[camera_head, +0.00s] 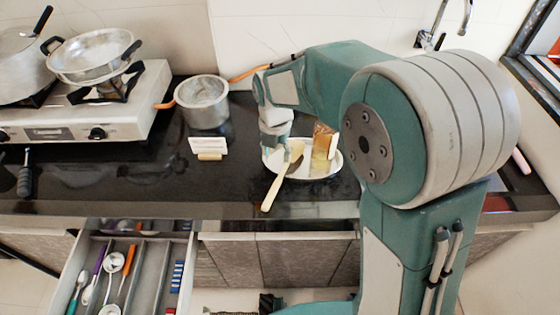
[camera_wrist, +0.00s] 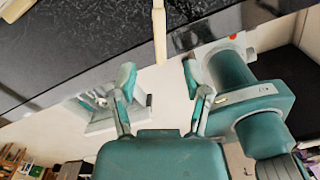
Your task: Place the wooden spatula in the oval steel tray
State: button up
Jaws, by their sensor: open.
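The wooden spatula (camera_head: 275,189) slants across the front left rim of the oval steel tray (camera_head: 329,171). Its upper end is over the tray and its lower end reaches out over the black counter towards the front edge. In the wrist view, the pale wooden stick of the spatula (camera_wrist: 159,38) points down towards the gap between my fingers. My gripper (camera_wrist: 158,75) is open, its two fingers apart with nothing between the tips. In the head view my wrist is above the left part of the tray, and the fingers cannot be made out there.
A brown-and-cream item (camera_head: 324,142) stands at the tray's back right. A steel pot (camera_head: 203,103) and a small white card (camera_head: 208,145) are to the left, near the stove (camera_head: 125,110). An open cutlery drawer (camera_head: 146,272) juts out below. Black counter is clear front left.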

jog(key=s+d+r+m+t, duration=0.2)
jog(key=s+d+r+m, duration=0.7)
jog(key=m, duration=0.5)
jog(key=s+d+r+m+t, duration=0.1)
jog(key=s+d+r+m, duration=0.1)
jog(key=s+m, duration=0.3)
jog(key=s+d+r+m+t, duration=0.2)
jog(key=s+d+m, duration=0.3)
jog(key=m, duration=0.7)
jog(key=shift+s+m, duration=0.3)
jog(key=shift+s, duration=0.1)
jog(key=shift+r, duration=0.1)
jog(key=shift+s+d, duration=0.15)
